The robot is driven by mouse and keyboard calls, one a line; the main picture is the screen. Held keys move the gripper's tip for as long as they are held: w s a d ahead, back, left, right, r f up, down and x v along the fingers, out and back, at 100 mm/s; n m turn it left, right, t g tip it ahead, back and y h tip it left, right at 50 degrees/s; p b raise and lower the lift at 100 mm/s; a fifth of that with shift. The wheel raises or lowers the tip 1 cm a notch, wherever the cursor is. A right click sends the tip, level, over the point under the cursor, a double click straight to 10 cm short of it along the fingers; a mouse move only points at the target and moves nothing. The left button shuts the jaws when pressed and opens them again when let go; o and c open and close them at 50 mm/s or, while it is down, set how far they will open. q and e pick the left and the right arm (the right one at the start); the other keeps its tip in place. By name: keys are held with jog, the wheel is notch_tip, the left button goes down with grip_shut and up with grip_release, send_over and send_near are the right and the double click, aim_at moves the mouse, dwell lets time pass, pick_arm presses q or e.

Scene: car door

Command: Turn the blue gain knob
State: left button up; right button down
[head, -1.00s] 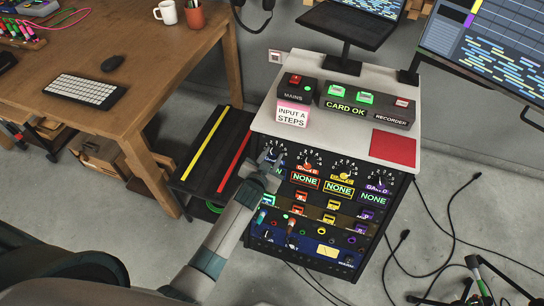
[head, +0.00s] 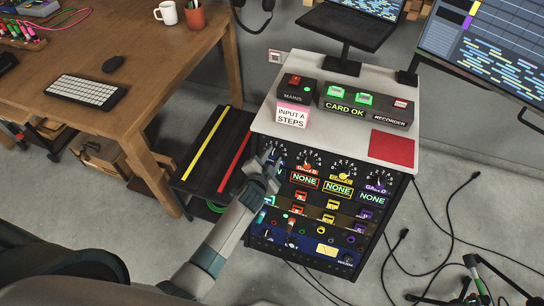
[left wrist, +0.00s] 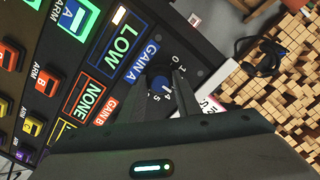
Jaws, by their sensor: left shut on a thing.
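The blue gain knob (left wrist: 160,84), labelled GAIN A, sits on the rack's dark front panel with a numbered scale around it. My left gripper (left wrist: 158,92) is shut on this knob, with one finger on each side. In the head view my left gripper (head: 270,160) reaches the panel's upper left and hides most of the knob. The display (left wrist: 115,50) beside GAIN A reads LOW in the left wrist view.
Other gain knobs, such as the yellow one (head: 344,177), sit to the right; their displays read NONE. The rack's light top (head: 345,136) carries labelled boxes and a red square (head: 392,147). A wooden desk (head: 140,70) stands left. Black cables (head: 448,235) lie on the floor at right.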

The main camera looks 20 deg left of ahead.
jog(key=shift+s+f, duration=0.1)
jog(key=shift+s, duration=0.05)
pick_arm(q)
jog(key=o, duration=1.1)
jog(key=shift+c, duration=0.2)
pick_arm(e)
jog(key=shift+w+a, duration=0.1)
jog(key=shift+w, duration=0.15)
pick_arm(q)
jog(key=shift+s, duration=0.15)
jog(key=v, duration=1.7)
pick_arm(e)
jog(key=shift+w+a+r+t, duration=0.2)
jog(key=shift+w+r, duration=0.1)
jog(key=shift+w, duration=0.2)
jog(key=shift+w+a+r+t, duration=0.1)
jog(key=shift+w+a+r, duration=0.15)
jog(key=shift+w, duration=0.25)
